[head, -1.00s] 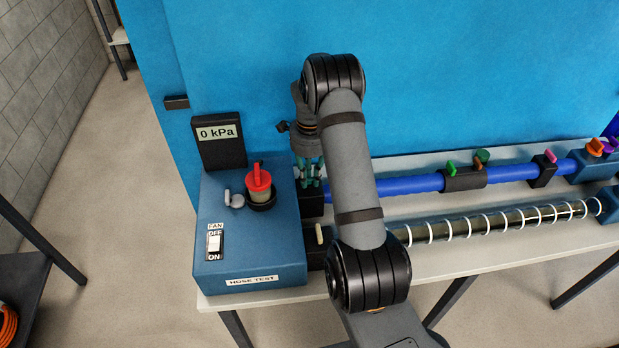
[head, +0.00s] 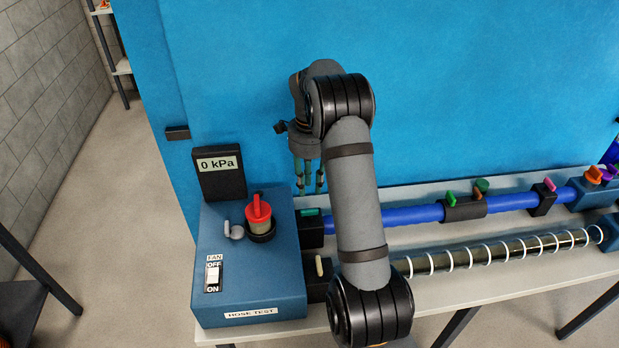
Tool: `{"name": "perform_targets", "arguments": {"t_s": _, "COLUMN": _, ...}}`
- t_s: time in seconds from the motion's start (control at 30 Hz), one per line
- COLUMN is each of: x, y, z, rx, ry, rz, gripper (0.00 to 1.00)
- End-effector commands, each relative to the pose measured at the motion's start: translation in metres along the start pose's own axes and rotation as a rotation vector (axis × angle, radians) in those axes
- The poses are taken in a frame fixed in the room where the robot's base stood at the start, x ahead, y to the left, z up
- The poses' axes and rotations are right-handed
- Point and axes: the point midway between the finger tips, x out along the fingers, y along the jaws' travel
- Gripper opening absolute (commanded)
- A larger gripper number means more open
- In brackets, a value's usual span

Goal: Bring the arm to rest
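My gripper (head: 309,184) hangs fingers down in the head view, above and behind the left end of the blue hose. Its teal fingers look apart, with nothing seen between them. It is clear of the green lever (head: 310,212) on the black block below it. My arm reaches up from the bottom of the picture and bends over at the top, hiding part of the hose and bench behind it.
The blue hose test box (head: 250,293) has a red-capped part (head: 259,208), a fan switch (head: 213,276) and a display (head: 219,164) reading 0 kPa. A blue hose (head: 412,214) and a clear ribbed hose (head: 490,251) run right along the bench. A blue wall stands behind.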

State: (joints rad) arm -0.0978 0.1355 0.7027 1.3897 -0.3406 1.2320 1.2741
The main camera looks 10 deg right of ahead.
Motion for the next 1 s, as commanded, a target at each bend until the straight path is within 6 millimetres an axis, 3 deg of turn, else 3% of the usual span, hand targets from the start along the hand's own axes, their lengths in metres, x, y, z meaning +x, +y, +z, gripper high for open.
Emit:
{"name": "perform_targets", "arguments": {"t_s": 0.2, "x": -0.020, "y": 0.000, "z": 0.000, "rx": 0.000, "ry": 0.000, "rz": -0.001, "gripper": 0.26}}
{"name": "perform_targets", "arguments": {"t_s": 0.67, "x": -0.021, "y": 0.000, "z": 0.000, "rx": 0.000, "ry": 0.000, "rz": 0.000, "gripper": 0.26}}
{"name": "perform_targets", "arguments": {"t_s": 0.87, "x": -0.011, "y": 0.001, "z": 0.000, "rx": 0.000, "ry": 0.000, "rz": 0.004, "gripper": 0.26}}
{"name": "perform_targets", "arguments": {"t_s": 1.0, "x": 0.011, "y": 0.002, "z": 0.000, "rx": 0.000, "ry": 0.000, "rz": 0.007, "gripper": 0.26}}
